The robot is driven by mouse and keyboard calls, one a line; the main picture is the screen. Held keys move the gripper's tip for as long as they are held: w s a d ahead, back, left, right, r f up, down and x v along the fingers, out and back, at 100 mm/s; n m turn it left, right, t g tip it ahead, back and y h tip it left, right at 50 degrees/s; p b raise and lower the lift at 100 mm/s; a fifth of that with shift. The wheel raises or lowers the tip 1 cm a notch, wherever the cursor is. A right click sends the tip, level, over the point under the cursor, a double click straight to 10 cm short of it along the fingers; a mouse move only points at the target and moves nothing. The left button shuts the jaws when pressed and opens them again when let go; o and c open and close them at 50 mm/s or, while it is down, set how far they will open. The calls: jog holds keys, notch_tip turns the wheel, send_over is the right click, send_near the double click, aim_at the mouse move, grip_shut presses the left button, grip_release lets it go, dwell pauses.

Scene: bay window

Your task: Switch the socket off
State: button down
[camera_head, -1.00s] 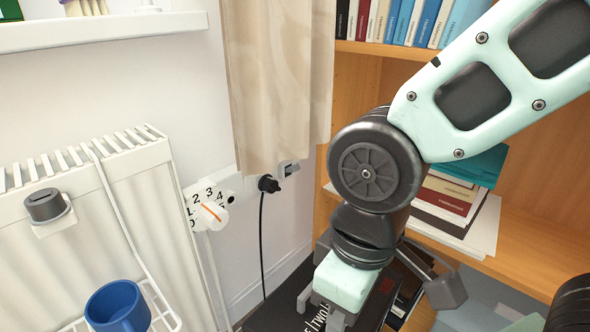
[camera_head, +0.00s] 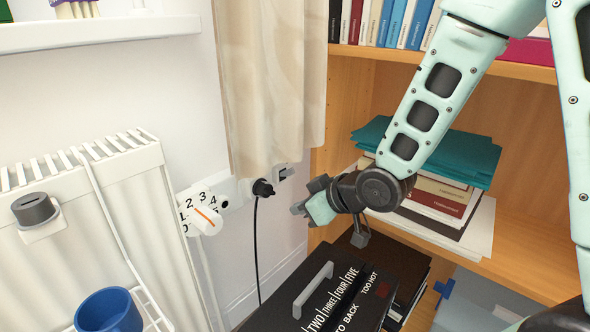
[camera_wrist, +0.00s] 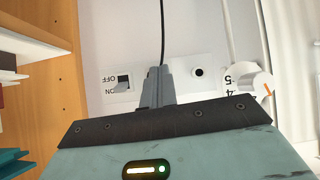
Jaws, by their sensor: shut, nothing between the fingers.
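The socket switch (camera_head: 284,172) is on the white wall strip, just right of the black plug (camera_head: 263,188). In the wrist view the switch (camera_wrist: 124,80) appears upside down, a small dark and pale rocker between OFF and ON labels. I cannot tell its position for sure. My gripper (camera_head: 298,209) is shut and empty, below and right of the plug in the head view. In the wrist view its fingertips (camera_wrist: 158,72) point at the wall, beside the switch and in front of the plug, which they hide. I see no clear contact with the switch.
The black cord (camera_head: 257,240) hangs from the plug. A white numbered dial (camera_head: 206,218) and the radiator (camera_head: 110,230) with a blue mug (camera_head: 108,311) are left. A curtain (camera_head: 270,90) hangs above. The wooden bookshelf (camera_head: 345,100) is right; a black box (camera_head: 340,290) stands below.

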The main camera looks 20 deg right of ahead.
jog(key=w+d+t+y, duration=0.1)
jog(key=w+d+t, duration=0.1)
jog(key=w+d, duration=0.1)
jog(key=m+t+y, duration=0.1)
jog(key=t+y, duration=0.1)
jog(key=t, duration=0.2)
send_near(284, 173)
notch_tip(284, 173, up, 2)
jog(key=s+d, duration=0.2)
jog(key=shift+d+r, duration=0.1)
jog(key=shift+d, duration=0.1)
jog(key=x, duration=1)
jog(key=shift+b, duration=0.3)
